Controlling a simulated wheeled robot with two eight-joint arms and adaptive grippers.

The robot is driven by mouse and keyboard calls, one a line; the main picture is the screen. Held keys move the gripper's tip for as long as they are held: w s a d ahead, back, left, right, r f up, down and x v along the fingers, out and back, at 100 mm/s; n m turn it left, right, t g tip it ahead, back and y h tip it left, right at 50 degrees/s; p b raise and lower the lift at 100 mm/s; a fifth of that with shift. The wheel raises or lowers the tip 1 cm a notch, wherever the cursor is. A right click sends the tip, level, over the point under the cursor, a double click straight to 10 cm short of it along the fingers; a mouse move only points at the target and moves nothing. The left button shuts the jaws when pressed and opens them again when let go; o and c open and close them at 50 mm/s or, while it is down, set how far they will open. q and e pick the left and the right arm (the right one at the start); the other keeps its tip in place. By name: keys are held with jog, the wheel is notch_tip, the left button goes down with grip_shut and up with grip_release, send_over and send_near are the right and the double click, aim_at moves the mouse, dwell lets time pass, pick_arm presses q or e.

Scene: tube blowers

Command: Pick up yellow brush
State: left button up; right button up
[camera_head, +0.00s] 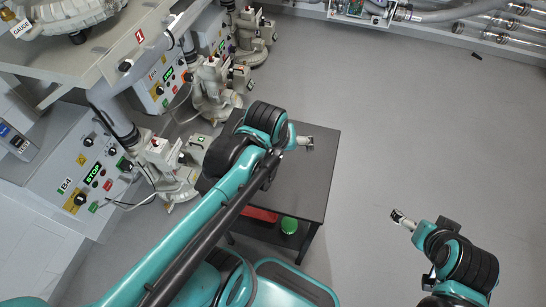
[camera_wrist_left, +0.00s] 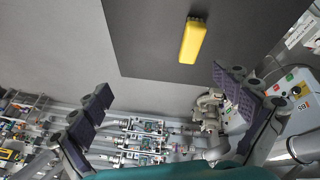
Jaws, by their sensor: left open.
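The yellow brush (camera_wrist_left: 193,40) lies on the dark tabletop (camera_wrist_left: 240,20) in the left wrist view. I cannot see it in the head view, where my left arm covers part of the table (camera_head: 316,180). My left gripper (camera_wrist_left: 163,92) is open and empty. Its two padded fingers are spread wide, and the brush appears beyond them, toward the top of the wrist view.
Machines with control panels (camera_head: 92,172) and pale pipe fittings (camera_head: 212,92) stand close along the table's left. A red item (camera_head: 261,214) and a green round item (camera_head: 289,225) sit below the tabletop.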

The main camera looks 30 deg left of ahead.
pick_arm(q)
jog(key=w+a+f+n+g, duration=0.1)
jog(key=w+a+f+n, duration=0.1)
jog(key=f+n, duration=0.1)
jog(key=w+a+f+n+g, duration=0.2)
jog(key=w+a+f+n, duration=0.1)
jog(key=n, duration=0.3)
jog(key=w+a+f+n+g, duration=0.1)
jog(key=w+a+f+n, duration=0.1)
jog(key=f+n, duration=0.1)
jog(key=shift+w+a+f+n+g, duration=0.25)
jog(key=shift+a+f+n+g, duration=0.05)
jog(key=shift+n, duration=0.4)
jog(key=shift+w+a+f+n, duration=0.1)
jog(key=shift+a+f+n, duration=0.05)
jog(key=shift+f+n, duration=0.25)
jog(key=shift+a+f, duration=0.1)
jog(key=shift+f, duration=0.25)
jog(key=shift+f+b, duration=0.55)
jog(key=shift+f, duration=0.35)
notch_tip(320, 180, down, 6)
jog(key=b, duration=0.2)
jog(key=shift+r+b, duration=0.15)
jog(key=shift+b, duration=0.2)
jog(key=shift+r, duration=0.1)
jog(key=c, duration=1)
jog(key=shift+o, duration=0.2)
jog(key=shift+r, duration=0.15)
